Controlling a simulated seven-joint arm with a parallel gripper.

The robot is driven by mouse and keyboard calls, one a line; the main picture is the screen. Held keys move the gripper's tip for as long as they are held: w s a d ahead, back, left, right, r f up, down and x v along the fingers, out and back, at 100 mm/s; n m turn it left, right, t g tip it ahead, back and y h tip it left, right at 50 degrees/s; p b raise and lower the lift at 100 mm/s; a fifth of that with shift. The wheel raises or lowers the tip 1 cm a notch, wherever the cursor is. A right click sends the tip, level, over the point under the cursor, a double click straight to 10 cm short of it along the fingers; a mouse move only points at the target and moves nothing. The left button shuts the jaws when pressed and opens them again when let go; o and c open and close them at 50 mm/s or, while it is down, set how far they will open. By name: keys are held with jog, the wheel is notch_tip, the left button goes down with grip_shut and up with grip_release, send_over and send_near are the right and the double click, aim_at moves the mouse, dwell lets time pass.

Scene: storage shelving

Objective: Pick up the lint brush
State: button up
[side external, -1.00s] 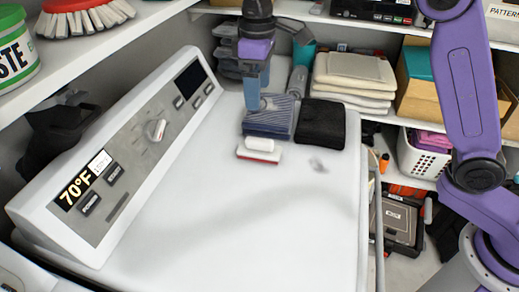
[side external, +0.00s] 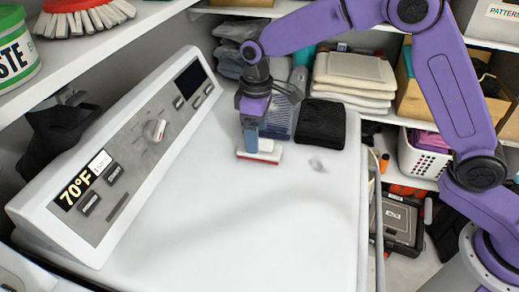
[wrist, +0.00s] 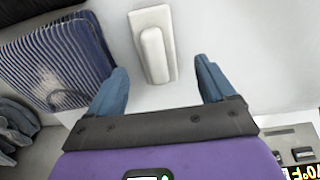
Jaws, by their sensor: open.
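The lint brush, a small white block handle on a flat white base with a red lower edge (side external: 268,154), lies on the white machine top. It also shows in the wrist view (wrist: 153,45), top centre. My gripper (side external: 251,139) points down just above and behind it, covering part of it in the side view. In the wrist view my gripper (wrist: 165,80) has its two blue fingers wide apart, one to each side of the brush's line. The fingers are empty. I cannot tell the exact height above the brush.
A blue striped item (side external: 281,121) lies right behind the brush, close to my left finger in the wrist view. A black folded cloth-like item (side external: 321,124) is beside it. The sloped control panel (side external: 140,140) rises at left. The machine top (side external: 240,220) in front is clear.

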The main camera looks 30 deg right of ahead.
aim_at(260, 140)
jog(key=shift+d+f, duration=0.15)
jog(key=shift+f, duration=1.15)
jog(key=shift+d+f, duration=0.15)
jog(key=shift+f, duration=1.15)
jog(key=shift+s, duration=0.1)
jog(key=c, duration=1.2)
